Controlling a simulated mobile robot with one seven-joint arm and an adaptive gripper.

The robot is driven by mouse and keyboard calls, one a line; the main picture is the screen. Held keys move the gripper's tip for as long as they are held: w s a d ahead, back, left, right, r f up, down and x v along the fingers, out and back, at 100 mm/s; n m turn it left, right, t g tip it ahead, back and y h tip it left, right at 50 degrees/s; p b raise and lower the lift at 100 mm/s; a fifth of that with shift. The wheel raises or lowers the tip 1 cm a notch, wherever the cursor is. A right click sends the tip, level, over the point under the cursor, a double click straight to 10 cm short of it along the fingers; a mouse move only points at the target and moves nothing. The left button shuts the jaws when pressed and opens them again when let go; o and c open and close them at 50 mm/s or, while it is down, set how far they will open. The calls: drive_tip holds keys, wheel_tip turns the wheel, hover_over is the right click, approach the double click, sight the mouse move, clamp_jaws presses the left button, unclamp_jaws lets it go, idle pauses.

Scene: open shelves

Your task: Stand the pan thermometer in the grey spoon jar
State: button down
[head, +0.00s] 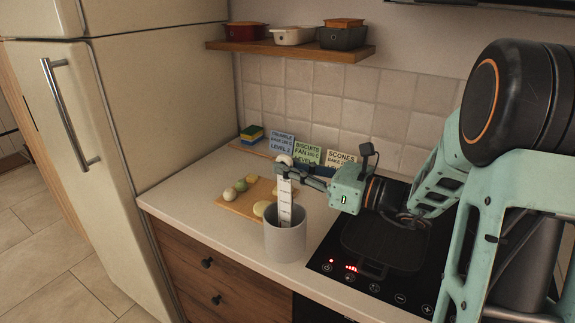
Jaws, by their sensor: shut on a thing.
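The grey spoon jar (285,243) stands upright on the counter near its front edge, left of the hob. The pan thermometer (285,203) is a white strip with marks along it, held upright over the jar. Its lower end reaches the jar's mouth and appears to be inside the rim; the jar's front wall would hide anything lower. My gripper (285,170) is shut on the upper part of the thermometer, above the jar. I cannot tell whether the thermometer touches the jar's bottom.
A black hob with a dark griddle pan (385,240) lies right of the jar. A wooden board (240,207) with several pale round items is behind left. Recipe cards (307,153) and a sponge (251,133) stand along the wall. A shelf (290,49) holds pots above.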

drive_tip(key=shift+f, duration=0.2)
drive_tip(key=c, duration=1.9)
unclamp_jaws()
drive_tip(key=shift+s+d, duration=0.1)
drive_tip(key=v, duration=1.1)
drive_tip(key=shift+s+d, duration=0.2)
drive_tip(key=shift+d, duration=0.15)
